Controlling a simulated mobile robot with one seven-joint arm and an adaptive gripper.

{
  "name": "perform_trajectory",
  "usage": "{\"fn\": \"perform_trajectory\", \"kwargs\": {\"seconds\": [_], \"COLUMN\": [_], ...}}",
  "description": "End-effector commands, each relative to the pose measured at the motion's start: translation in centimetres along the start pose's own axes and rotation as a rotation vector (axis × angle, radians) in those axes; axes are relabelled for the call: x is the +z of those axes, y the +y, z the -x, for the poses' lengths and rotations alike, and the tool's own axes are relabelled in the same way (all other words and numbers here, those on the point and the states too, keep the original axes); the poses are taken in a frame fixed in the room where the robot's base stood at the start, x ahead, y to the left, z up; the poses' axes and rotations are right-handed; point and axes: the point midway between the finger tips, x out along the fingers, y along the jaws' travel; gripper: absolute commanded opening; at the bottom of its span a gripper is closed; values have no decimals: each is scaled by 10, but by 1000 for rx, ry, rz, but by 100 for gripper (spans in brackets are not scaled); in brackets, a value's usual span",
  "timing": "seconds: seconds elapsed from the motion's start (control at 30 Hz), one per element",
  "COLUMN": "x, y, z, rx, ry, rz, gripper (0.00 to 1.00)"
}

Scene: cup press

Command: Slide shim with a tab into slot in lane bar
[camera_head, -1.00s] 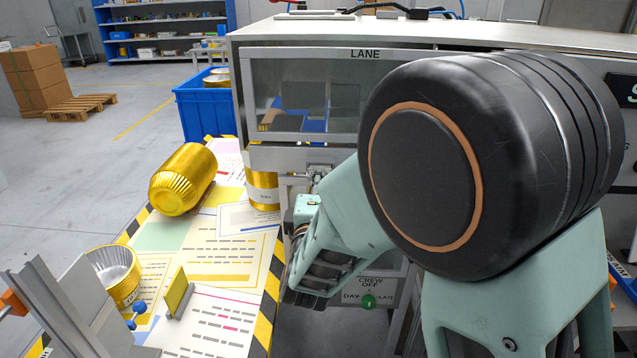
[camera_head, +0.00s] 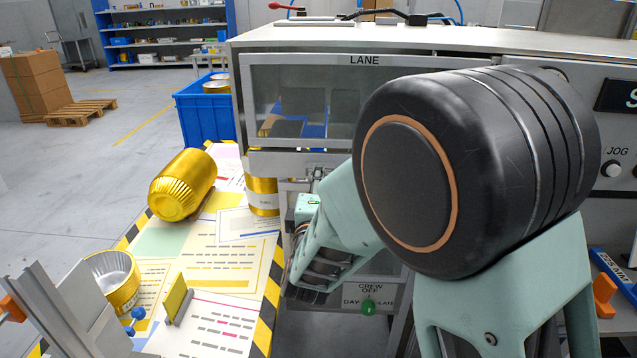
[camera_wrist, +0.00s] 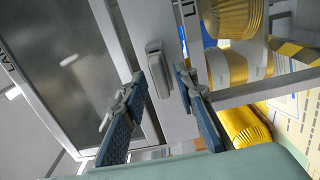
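My gripper (camera_wrist: 160,78) is open in the wrist view, its two blue-grey fingers apart. A grey rounded tab-like piece (camera_wrist: 157,68) shows between the fingertips, on or in front of a pale bar (camera_wrist: 182,125). I cannot tell whether this piece is the shim or a fixed handle, or whether a finger touches it. In the head view the pale bar (camera_head: 272,162) runs under the LANE window, and my arm hides most of the gripper. No slot can be made out. A thin yellow plate (camera_head: 176,296) stands upright on the paper-covered table.
A gold cup (camera_head: 182,186) lies on its side on the table (camera_head: 160,240). An open gold cup (camera_head: 117,280) is at the front left. Another gold cup (camera_head: 263,194) stands below the bar. A blue crate (camera_head: 203,112) is behind. The machine cabinet (camera_head: 440,48) blocks the back right.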

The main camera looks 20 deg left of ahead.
Motion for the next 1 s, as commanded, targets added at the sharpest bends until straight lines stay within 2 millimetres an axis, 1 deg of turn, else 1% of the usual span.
{"fn": "perform_trajectory", "kwargs": {"seconds": [0.27,0.37,0.47,0.8,0.9,1.0], "x": [0,-1,-1,-1,-1,-1], "y": [0,0,0,0,0,0], "z": [1,6,20,90,105,115], "rx": [-1,-1,-2,-1,0,-1], "ry": [0,1,3,4,3,3], "rz": [0,0,0,0,-1,0], "gripper": [30,30,30,30,30,30]}}
